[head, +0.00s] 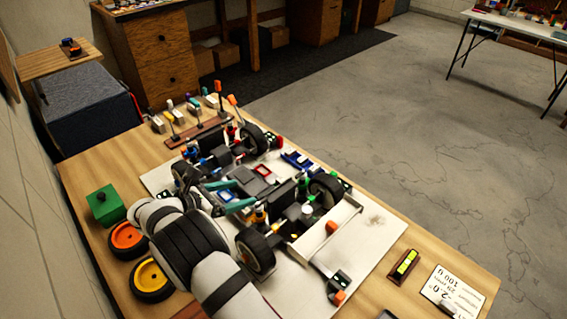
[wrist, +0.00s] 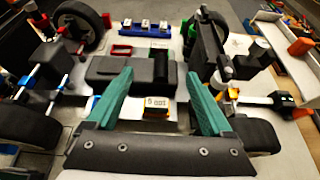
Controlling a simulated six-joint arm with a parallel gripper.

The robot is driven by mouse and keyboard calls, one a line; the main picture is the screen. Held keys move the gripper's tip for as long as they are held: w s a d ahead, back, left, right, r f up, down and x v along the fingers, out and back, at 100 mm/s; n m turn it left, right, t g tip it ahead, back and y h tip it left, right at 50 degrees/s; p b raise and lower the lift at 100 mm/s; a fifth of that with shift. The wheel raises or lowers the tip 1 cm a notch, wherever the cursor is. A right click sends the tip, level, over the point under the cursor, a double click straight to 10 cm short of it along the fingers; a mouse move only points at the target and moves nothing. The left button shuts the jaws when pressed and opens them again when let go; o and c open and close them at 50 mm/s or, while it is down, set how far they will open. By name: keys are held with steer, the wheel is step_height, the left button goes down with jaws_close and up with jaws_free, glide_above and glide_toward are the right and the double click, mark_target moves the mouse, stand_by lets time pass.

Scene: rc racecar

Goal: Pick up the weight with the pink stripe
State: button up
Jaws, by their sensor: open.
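My gripper (head: 247,191) is open over the middle of the car chassis. Its two teal fingers also show in the wrist view (wrist: 157,76), spread apart with nothing gripped. A small blue tray (wrist: 145,30) with several small pale blocks sits beyond the fingers; it also shows in the head view (head: 299,161). Several small grey pieces with coloured tops (head: 180,115) stand in a row at the table's far left, well away from my gripper. I cannot make out which piece has a pink stripe.
The chassis has large black wheels (head: 255,252) and stands on a white board (head: 372,232). A small labelled box (wrist: 157,108) lies below and between the fingers. A green box (head: 105,206), an orange wheel (head: 127,240) and a yellow wheel (head: 152,279) are at left. A level (head: 404,264) lies at right.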

mark_target(280, 183)
steer(key=shift+s+f, duration=0.1)
steer(key=shift+f, duration=0.45)
steer(key=x, duration=1.5)
steer(key=shift+w+d+r, duration=0.15)
steer(key=shift+w, duration=0.1)
jaws_close()
